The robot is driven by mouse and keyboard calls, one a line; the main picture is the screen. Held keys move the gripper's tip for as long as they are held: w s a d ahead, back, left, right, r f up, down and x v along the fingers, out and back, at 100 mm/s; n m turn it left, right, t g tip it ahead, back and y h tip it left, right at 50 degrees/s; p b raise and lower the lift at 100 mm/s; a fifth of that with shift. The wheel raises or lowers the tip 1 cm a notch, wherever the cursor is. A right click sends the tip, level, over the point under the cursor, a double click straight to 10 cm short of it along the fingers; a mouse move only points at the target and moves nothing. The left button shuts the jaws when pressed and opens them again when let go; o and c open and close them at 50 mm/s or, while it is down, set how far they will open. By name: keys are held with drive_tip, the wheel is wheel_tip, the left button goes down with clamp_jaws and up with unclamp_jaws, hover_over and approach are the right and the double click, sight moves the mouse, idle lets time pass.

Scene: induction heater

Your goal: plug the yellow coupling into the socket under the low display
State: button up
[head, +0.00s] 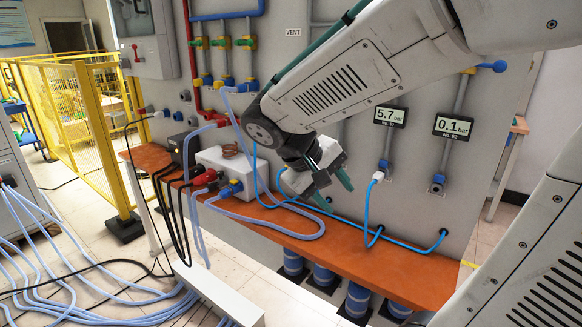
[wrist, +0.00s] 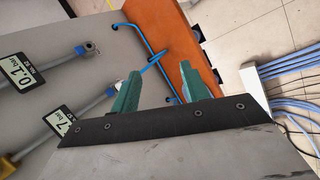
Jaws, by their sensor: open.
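The low display (head: 453,127) reads 0.1 bar and hangs on the grey panel; it also shows in the wrist view (wrist: 22,70). The socket (head: 437,184) under it looks empty, and it also shows in the wrist view (wrist: 91,47). Under the 5.7 bar display (head: 390,116), a pale coupling (head: 378,176) on a blue hose (head: 367,212) sits at the socket. I cannot make out a clearly yellow coupling; its colour is doubtful. My gripper (head: 334,192) is open and empty, left of that coupling, with green fingers that also show in the wrist view (wrist: 162,70).
An orange shelf (head: 400,278) runs along the panel foot. A white box (head: 226,172) with red and blue plugs and pale hoses stands on its left part. Blue hose lies along the panel above the shelf. Yellow fencing (head: 95,130) stands far left.

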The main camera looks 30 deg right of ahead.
drive_tip(key=w+d+f+n+t+h, duration=0.1)
drive_tip(key=w+f+t+h, duration=0.1)
drive_tip(key=w, duration=0.8)
drive_tip(key=w+d+f+n+t+h, duration=0.2)
drive_tip(key=w+f, duration=0.4)
drive_tip(key=w, duration=0.5)
drive_tip(key=w+d+f+n+t+h, duration=0.1)
drive_tip(key=w+f+t+h, duration=0.3)
drive_tip(key=w, duration=0.7)
drive_tip(key=shift+d+f+n+h, duration=0.2)
drive_tip(key=shift+n+h, duration=0.4)
drive_tip(key=shift+h, duration=0.4)
drive_tip(key=shift+w, duration=0.1)
drive_tip(key=shift+x, duration=4.45)
